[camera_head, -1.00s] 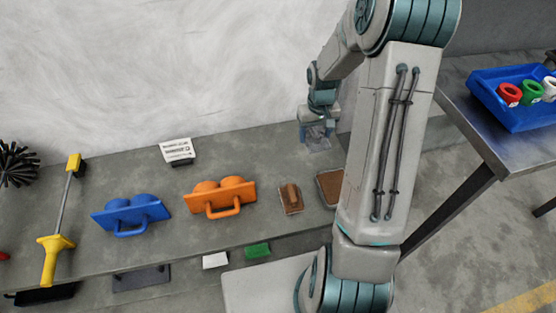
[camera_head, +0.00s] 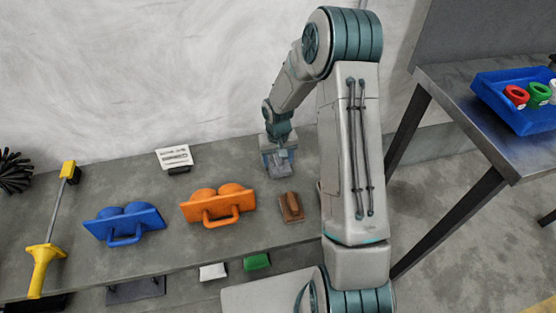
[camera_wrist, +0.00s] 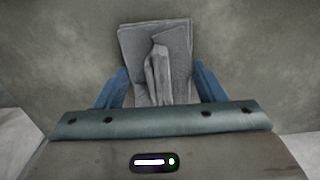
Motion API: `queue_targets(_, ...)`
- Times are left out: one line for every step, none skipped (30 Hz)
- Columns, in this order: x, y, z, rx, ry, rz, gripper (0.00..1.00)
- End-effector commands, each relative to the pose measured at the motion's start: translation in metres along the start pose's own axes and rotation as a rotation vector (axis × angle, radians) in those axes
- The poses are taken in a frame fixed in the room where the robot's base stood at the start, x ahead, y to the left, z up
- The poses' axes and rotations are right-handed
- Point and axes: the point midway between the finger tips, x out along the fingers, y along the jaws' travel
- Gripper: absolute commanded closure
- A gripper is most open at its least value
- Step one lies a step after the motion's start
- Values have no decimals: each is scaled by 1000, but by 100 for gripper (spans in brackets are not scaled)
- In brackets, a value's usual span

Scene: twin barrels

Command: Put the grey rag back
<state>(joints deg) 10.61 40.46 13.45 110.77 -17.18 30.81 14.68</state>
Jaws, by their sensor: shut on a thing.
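The grey rag (camera_wrist: 170,38) is in the wrist view, a flat folded cloth with a pinched ridge in its middle. It also shows in the head view (camera_head: 280,172), small under my gripper at the back of the grey bench. My gripper (camera_wrist: 158,82) has blue fingers, one on each side of the rag's ridge, and is shut on it. In the head view my gripper (camera_head: 278,160) points down over the bench, behind the brown block. Whether the rag touches the bench or hangs just above it, I cannot tell.
A metal table (camera_head: 480,130) with a blue tray (camera_head: 528,118) stands right.

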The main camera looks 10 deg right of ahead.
Motion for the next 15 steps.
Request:
queue_targets(2,0,-1,0,2,0,58)
queue_targets(1,0,-1,0,3,0,58)
queue_targets(1,0,-1,0,3,0,58)
queue_targets(0,0,-1,0,3,0,58)
queue_targets(0,0,-1,0,3,0,58)
queue_targets(0,0,-1,-1,3,0,58)
queue_targets(1,0,-1,-1,3,0,58)
queue_targets(2,0,-1,-1,2,0,58)
queue_targets(3,0,-1,-1,2,0,58)
queue_targets(4,0,-1,-1,2,0,58)
queue_targets(6,0,-1,-1,2,0,58)
queue_targets(4,0,-1,-1,2,0,26)
queue_targets(4,0,-1,-1,2,0,18)
queue_targets(4,0,0,-1,2,0,15)
queue_targets(4,0,0,-1,2,0,15)
